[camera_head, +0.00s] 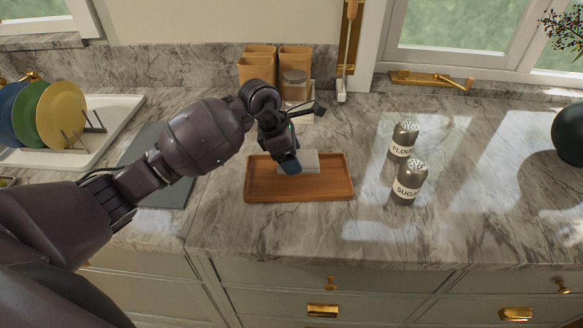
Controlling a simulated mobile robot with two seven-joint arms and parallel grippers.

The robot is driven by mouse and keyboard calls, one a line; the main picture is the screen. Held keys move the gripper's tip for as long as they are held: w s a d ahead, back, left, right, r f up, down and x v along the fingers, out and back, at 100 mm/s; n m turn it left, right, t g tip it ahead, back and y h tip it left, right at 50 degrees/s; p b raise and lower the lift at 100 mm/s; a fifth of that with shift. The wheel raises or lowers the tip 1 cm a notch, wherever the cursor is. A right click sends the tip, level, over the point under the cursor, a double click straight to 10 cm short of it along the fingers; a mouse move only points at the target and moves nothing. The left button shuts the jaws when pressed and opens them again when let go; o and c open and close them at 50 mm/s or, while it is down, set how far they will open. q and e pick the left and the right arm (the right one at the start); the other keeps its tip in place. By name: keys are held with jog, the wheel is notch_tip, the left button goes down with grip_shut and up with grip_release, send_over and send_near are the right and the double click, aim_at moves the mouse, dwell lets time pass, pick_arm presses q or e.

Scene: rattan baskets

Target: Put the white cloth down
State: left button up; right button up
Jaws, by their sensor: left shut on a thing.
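The white cloth (311,162) is a small pale folded block over the far half of a wooden tray (325,189). My left gripper (289,165) reaches down over the tray from the upper left and is shut on the cloth's left side. The gripper hides part of the cloth. I cannot tell whether the cloth touches the tray's floor. My right gripper is not in view.
Flour (403,141) and sugar (409,182) shakers stand right of the tray. A dish rack with plates (62,112) is at the left. The marble counter (480,215) is clear at the right front.

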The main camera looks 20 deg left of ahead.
aim_at(291, 178)
pick_arm(q)
notch_tip(291, 178, down, 4)
jog(key=shift+r, duration=0.25)
jog(key=shift+f, duration=0.5)
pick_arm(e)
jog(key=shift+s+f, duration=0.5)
pick_arm(q)
jog(key=o, duration=0.9)
jog(key=shift+r, duration=0.25)
jog(key=v, duration=1.1)
jog(key=shift+a+r, duration=0.25)
jog(key=shift+r, duration=0.05)
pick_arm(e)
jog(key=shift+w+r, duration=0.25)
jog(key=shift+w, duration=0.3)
